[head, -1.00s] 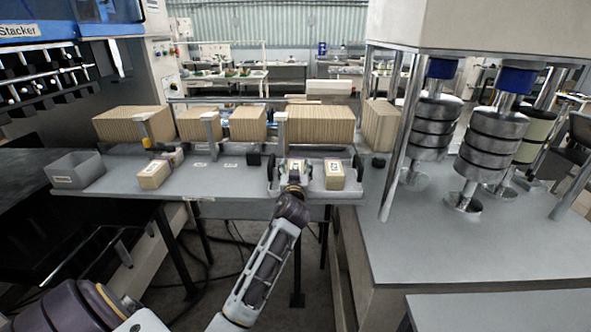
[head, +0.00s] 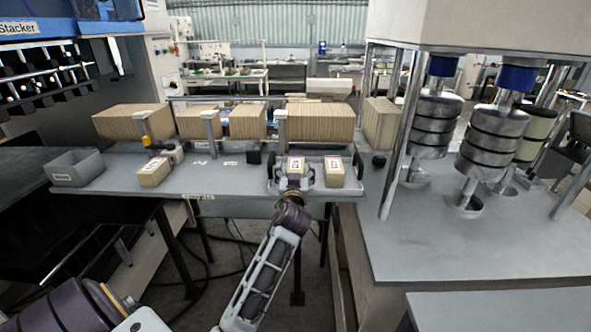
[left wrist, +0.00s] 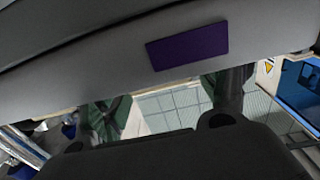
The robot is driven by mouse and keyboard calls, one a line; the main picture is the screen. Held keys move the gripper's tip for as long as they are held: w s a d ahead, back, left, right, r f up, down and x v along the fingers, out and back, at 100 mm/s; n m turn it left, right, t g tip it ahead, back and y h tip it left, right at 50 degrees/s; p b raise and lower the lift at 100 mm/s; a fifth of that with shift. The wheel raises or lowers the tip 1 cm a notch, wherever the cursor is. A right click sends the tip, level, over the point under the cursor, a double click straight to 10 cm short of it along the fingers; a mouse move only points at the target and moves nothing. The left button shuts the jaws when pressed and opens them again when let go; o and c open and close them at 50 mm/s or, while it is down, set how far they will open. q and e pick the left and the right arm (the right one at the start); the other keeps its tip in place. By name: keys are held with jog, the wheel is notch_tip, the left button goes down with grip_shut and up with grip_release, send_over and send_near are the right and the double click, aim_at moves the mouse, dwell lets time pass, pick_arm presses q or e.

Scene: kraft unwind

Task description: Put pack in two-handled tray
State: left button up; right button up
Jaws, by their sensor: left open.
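The two-handled tray (head: 314,184) is a shallow grey tray with a dark handle at each end, on the right part of the grey bench. One tan labelled pack (head: 333,171) is in its right half. The left wrist view shows no clear pack or tray. My right gripper is out of view.
Another tan pack (head: 154,171) lies on the bench's left part, near a grey bin (head: 76,168). Rows of tan boards (head: 320,122) stand behind metal posts. A small black block (head: 254,157) sits mid-bench. A machine with metal rollers (head: 431,125) stands at right.

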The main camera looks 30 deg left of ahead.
pick_arm(q)
jog(key=b+v, duration=0.1)
jog(key=v, duration=0.7)
jog(key=shift+s+b, duration=0.15)
jog(key=shift+b, duration=0.25)
